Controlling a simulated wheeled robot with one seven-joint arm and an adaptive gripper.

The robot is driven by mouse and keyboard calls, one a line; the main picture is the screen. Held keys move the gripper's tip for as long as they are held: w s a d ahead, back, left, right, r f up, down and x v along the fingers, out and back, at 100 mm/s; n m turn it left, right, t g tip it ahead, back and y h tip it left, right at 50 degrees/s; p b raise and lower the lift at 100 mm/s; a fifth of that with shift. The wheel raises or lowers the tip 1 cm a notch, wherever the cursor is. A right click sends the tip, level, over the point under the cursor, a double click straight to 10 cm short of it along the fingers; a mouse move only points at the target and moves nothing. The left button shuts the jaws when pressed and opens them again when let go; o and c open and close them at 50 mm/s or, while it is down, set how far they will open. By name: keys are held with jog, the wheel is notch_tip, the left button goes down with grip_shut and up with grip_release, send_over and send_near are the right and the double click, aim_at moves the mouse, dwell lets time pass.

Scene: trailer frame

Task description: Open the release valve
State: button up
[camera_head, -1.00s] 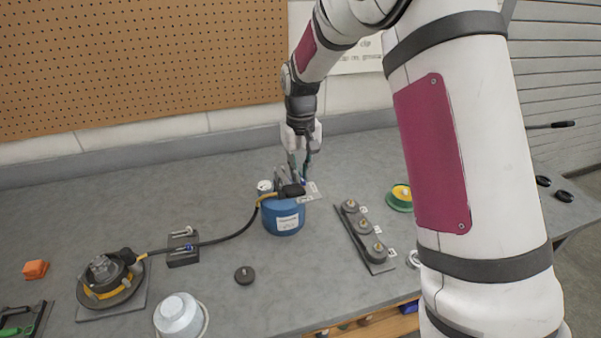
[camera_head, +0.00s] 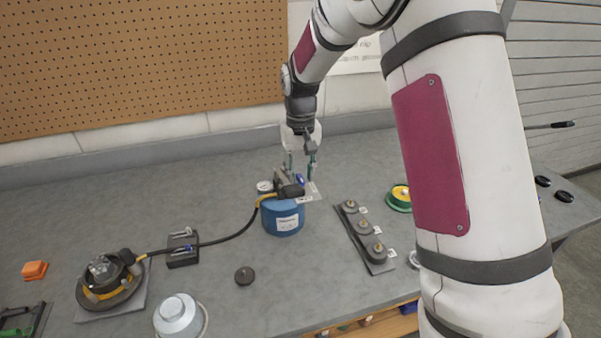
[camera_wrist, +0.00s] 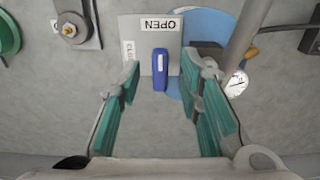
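The release valve's blue lever (camera_wrist: 160,68) sits on a pale plate (camera_wrist: 133,30) marked OPEN at its top edge and with a partly hidden closed label at left. The lever lies lengthwise up and down in the wrist view, its upper end just below the word OPEN. It is a small blue spot (camera_head: 300,180) in the head view, above the blue tank (camera_head: 284,222). My gripper (camera_wrist: 158,82) is open, with one green-padded finger on each side of the lever and gaps between. In the head view my gripper (camera_head: 301,172) points down over the tank top.
A round gauge (camera_wrist: 236,84) and a grey post (camera_wrist: 245,35) stand close to the right finger. A black hose (camera_head: 225,238) runs from the tank to a round device (camera_head: 108,277) at left. A rack of weights (camera_head: 364,236) stands right of the tank.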

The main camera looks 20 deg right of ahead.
aim_at(301, 177)
notch_tip(301, 177, up, 12)
dwell(0.6)
jog(key=shift+r, duration=0.1)
jog(key=s+d+r+t, duration=0.15)
jog(key=s+r, duration=0.25)
jog(key=s, duration=0.8)
jog(key=s+r+t, duration=0.2)
jog(key=s+r, duration=0.3)
jog(key=s, duration=0.7)
jog(key=s+f+t, duration=0.1)
jog(key=s+f, duration=0.2)
jog(key=s, duration=0.5)
jog(key=shift+s+f, duration=0.2)
jog(key=shift+f, duration=0.15)
